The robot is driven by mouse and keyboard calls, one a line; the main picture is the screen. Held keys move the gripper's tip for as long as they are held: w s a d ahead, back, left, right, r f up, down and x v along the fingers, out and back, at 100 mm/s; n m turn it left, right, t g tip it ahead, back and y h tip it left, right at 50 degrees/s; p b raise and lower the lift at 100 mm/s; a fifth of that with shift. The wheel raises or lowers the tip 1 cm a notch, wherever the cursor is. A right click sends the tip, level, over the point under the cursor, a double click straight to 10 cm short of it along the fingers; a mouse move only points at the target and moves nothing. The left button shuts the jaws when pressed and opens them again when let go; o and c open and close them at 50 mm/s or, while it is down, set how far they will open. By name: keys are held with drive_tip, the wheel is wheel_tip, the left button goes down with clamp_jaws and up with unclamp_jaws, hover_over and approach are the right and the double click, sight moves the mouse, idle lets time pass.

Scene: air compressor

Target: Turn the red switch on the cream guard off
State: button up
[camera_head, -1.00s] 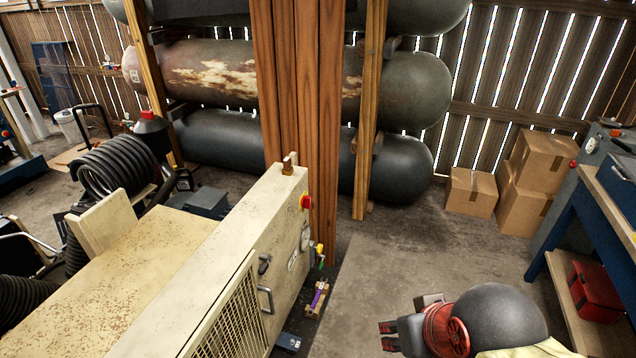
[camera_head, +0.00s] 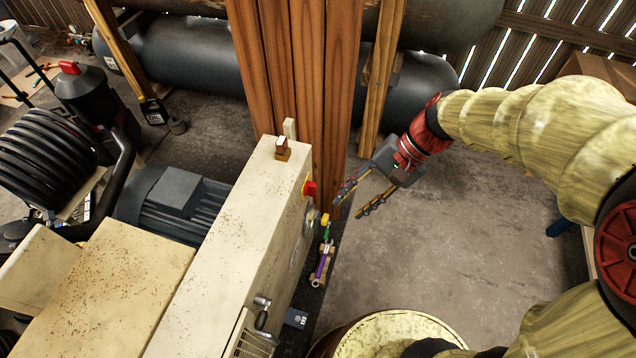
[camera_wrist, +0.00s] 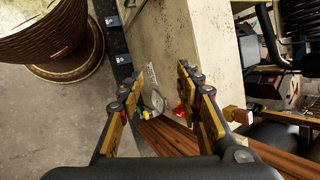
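The cream guard also fills the upper middle of the wrist view (camera_wrist: 165,45). My gripper (camera_head: 352,201) is open and empty, right of the switch and apart from it. Its two fingers show spread in the wrist view (camera_wrist: 160,95). I cannot tell which way the switch is turned.
A round gauge (camera_head: 309,221) is below the switch on the same face. Wooden posts (camera_head: 297,90) stand right behind the guard's end. A small wooden block (camera_head: 282,149) sits on the guard's top. Small coloured items (camera_head: 322,262) lie at its foot. The floor to the right (camera_head: 440,240) is clear.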

drive_tip(key=w+a+f+m+g+y, duration=0.1)
drive_tip(key=w+a+f+m+y, duration=0.25)
drive_tip(key=w+f, duration=0.2)
drive_tip(key=m+t+y+p, duration=0.3)
drive_tip(key=m+t+y, duration=0.45)
drive_tip(key=m, duration=0.55)
approach(316, 185)
drive_tip(key=a, duration=0.2)
drive_tip(key=shift+t+h, duration=0.3)
drive_tip(key=shift+t, duration=0.15)
drive_tip(key=shift+b+x, duration=0.6)
drive_tip(key=shift+x, duration=3.15)
drive_tip(key=shift+c, duration=1)
drive_tip(key=shift+w, duration=0.1)
clamp_jaws()
